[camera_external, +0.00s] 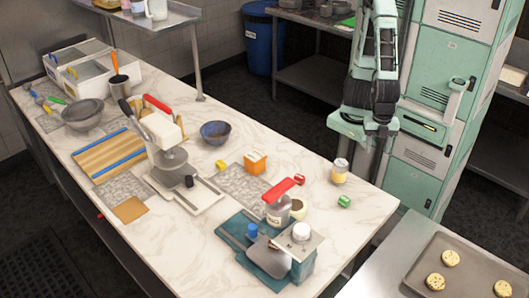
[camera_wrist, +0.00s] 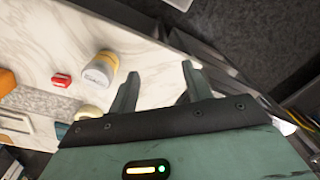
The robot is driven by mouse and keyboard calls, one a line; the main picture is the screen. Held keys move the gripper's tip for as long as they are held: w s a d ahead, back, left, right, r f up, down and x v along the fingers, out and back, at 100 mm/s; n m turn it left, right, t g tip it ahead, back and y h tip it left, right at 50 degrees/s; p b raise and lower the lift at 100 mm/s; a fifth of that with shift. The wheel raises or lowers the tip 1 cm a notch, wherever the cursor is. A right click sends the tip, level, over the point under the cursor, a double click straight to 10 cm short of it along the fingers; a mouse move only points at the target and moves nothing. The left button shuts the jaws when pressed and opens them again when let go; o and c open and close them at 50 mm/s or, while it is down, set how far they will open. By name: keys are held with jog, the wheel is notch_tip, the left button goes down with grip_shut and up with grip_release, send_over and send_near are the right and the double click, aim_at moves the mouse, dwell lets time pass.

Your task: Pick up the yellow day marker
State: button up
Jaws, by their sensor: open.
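The red block also shows in the wrist view (camera_wrist: 61,80), beside a jar with a white label (camera_wrist: 99,68). A pale yellowish round thing (camera_wrist: 90,112) shows partly behind my gripper; I cannot tell what it is. My gripper (camera_wrist: 160,70) is open, its fingers apart with nothing between them. In the external view my gripper (camera_external: 362,128) hangs above and beyond the table's far right edge.
The jar (camera_external: 340,171), an orange box (camera_external: 255,162) and a red-handled container (camera_external: 278,208) stand around the blocks. A teal mat with a metal device (camera_external: 298,242) is nearer. A slicer (camera_external: 165,150) stands mid-table. A cookie tray (camera_external: 415,275) is on the right counter.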

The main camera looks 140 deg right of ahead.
jog(key=w+d+f+n+g+h, duration=0.1)
jog(key=w+d+f+n+h, duration=0.2)
jog(key=w, duration=0.8)
jog(key=n+h+b, duration=0.1)
jog(key=n+h, duration=0.5)
jog(key=h, duration=0.5)
send_near(223, 164)
jog(key=p+x, duration=0.2)
jog(key=x, duration=0.2)
jog(key=shift+s+d+f, duration=0.1)
jog(key=shift+d+f, duration=0.1)
jog(key=shift+d, duration=0.05)
jog(key=p+x, duration=0.2)
jog(key=x, duration=0.3)
jog(key=shift+d, duration=0.2)
jog(key=shift+d+f+p, duration=0.3)
jog(key=shift+d+f, duration=0.1)
jog(key=shift+d, duration=0.1)
jog(key=c, duration=1.1)
